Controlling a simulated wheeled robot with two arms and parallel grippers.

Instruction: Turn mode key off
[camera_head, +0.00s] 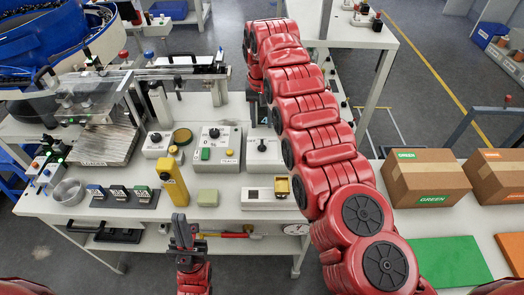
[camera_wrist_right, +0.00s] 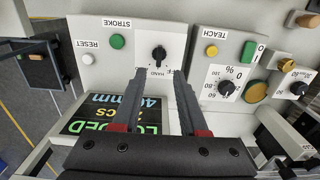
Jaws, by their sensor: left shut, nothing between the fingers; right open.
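The mode key is a black knob (camera_wrist_right: 158,53) on a pale panel, with HAND and partly covered lettering beside it in the right wrist view. In the head view a similar black knob (camera_head: 263,147) sits on the light box (camera_head: 264,162) beside my right arm. My right gripper (camera_wrist_right: 161,77) is open, its two fingers pointing at the panel on either side of the knob's near side. I cannot tell whether they touch it. In the head view the right gripper is mostly hidden by its arm. My left gripper (camera_head: 184,232) is shut and empty, in front of the bench.
A green button (camera_wrist_right: 117,41) and a white one (camera_wrist_right: 88,59) lie left of the key; a percent dial (camera_wrist_right: 226,88) lies right. A lit display (camera_wrist_right: 112,114) is below. In the head view, a yellow device (camera_head: 173,180) stands on the bench and cartons (camera_head: 426,178) stand right.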

